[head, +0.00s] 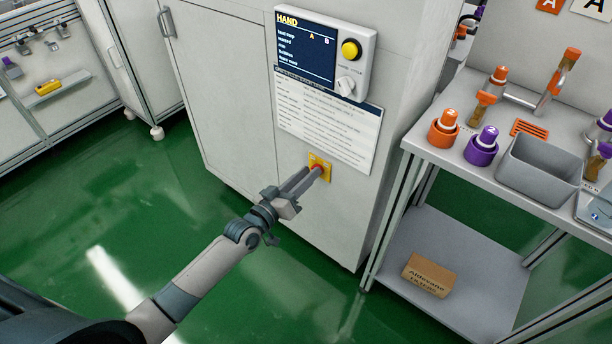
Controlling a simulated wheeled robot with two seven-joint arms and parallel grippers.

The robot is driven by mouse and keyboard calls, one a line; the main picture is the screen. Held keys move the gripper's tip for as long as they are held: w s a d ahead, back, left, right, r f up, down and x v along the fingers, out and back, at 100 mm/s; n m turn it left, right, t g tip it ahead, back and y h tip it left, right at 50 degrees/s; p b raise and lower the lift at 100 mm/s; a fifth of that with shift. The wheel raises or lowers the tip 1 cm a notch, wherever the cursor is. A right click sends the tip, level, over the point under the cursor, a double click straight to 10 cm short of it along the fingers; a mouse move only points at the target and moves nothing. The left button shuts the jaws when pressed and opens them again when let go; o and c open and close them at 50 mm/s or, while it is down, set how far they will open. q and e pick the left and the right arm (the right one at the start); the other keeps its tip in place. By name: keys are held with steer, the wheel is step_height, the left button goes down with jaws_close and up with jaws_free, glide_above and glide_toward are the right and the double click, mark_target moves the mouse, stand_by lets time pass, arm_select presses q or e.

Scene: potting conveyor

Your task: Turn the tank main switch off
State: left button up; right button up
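The main switch (327,167) is a small red knob on a yellow plate, low on the front of a pale grey cabinet (228,95). My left gripper (315,172) reaches up to it from the lower left, with its fingertips at the red knob. The fingers look close together and hide part of the knob. I cannot tell whether they grip it or only touch it, nor which way the knob is turned. My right gripper is not in view.
A control panel (305,50) with a screen, yellow button and white knob sits above a printed sheet (325,125). At the right, a bench (455,155) holds orange and purple capped items and a grey bin (545,165). A cardboard box (428,275) lies on its lower shelf. Green floor is clear.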

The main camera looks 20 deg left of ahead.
arm_select(q)
steer(key=shift+s, duration=0.1)
steer(key=p+v, duration=0.1)
steer(key=v, duration=1.6)
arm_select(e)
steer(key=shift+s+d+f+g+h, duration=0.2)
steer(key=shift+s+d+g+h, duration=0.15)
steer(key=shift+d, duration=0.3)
arm_select(q)
steer(key=shift+s+a, duration=0.1)
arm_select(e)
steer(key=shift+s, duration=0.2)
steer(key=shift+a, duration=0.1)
